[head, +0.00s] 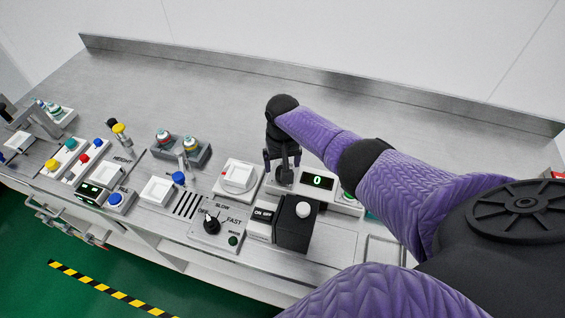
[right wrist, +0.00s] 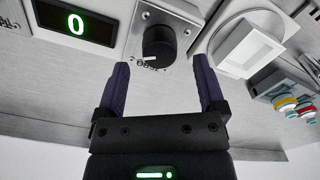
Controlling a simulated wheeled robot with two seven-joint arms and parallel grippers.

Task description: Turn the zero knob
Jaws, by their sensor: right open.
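The zero knob (right wrist: 158,47) is a round black knob on a small metal plate, with a white mark on its rim and partly readable lettering beside it. The display (right wrist: 75,22) next to it reads a green 0; it also shows in the head view (head: 317,181). My right gripper (right wrist: 163,78) is open, its fingers apart on either side of the knob's line, with nothing between them that I can see gripped. In the head view my right gripper (head: 282,160) is over the knob's spot and largely hides it. My left gripper is not in view.
A white square dish (head: 238,177) on a round base stands just left of the gripper. A black box with a white button (head: 303,210) and a SLOW/FAST dial (head: 212,223) are nearer the front. Bottles in a grey holder (head: 182,148) stand further left. The back of the bench is clear.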

